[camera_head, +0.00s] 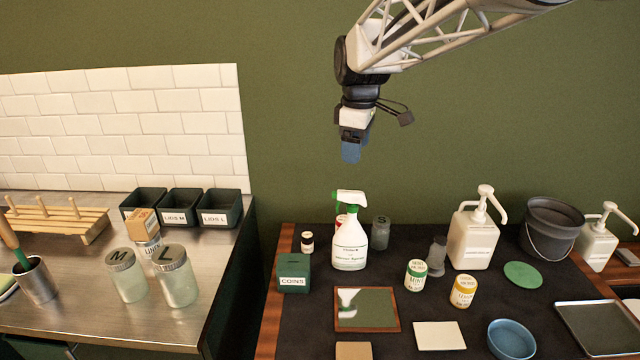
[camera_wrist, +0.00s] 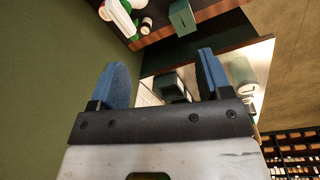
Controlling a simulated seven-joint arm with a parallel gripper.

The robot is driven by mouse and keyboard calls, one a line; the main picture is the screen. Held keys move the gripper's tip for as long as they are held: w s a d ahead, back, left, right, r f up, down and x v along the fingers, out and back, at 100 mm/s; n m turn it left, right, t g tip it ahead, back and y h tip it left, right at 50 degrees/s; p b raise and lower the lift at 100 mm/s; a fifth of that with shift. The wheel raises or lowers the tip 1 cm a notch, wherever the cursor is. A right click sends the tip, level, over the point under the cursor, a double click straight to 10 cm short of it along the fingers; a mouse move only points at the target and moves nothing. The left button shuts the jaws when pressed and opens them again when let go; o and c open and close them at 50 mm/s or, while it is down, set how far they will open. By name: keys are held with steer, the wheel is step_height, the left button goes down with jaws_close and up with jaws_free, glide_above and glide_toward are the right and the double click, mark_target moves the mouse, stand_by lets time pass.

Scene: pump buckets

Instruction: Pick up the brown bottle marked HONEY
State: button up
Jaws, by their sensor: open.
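A small dark bottle (camera_head: 307,241) with a pale label stands at the back left of the dark mat, behind the green COINS box; its label is too small to read, so I cannot tell if it says HONEY. A small dark bottle also shows near the top of the wrist view (camera_wrist: 146,25). No other clearly brown bottle shows. My gripper (camera_head: 351,152) hangs high above the back of the table, up and to the right of this bottle. Its blue fingers are apart with nothing between them, also in the wrist view (camera_wrist: 162,60).
A white spray bottle (camera_head: 349,247) with a green head stands right of the small bottle, partly hiding a red-marked item behind it. The COINS box (camera_head: 294,273) is in front. A tall pump bottle (camera_head: 473,238) and a dark bucket (camera_head: 551,229) stand further right.

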steer(key=w+a+f+n, duration=0.3)
steer(key=w+a, duration=0.2)
steer(key=w, duration=0.2)
steer(key=w+a+f+n, duration=0.2)
steer(key=w+a+n, duration=0.25)
steer(key=w, duration=0.35)
steer(key=g, duration=0.1)
glide_above(307, 235)
step_height(307, 235, down, 27)
steer(key=shift+w+d+f, duration=0.15)
steer(key=shift+f, duration=0.05)
steer(key=shift+f, duration=1.3)
steer(key=shift+f, duration=2.55)
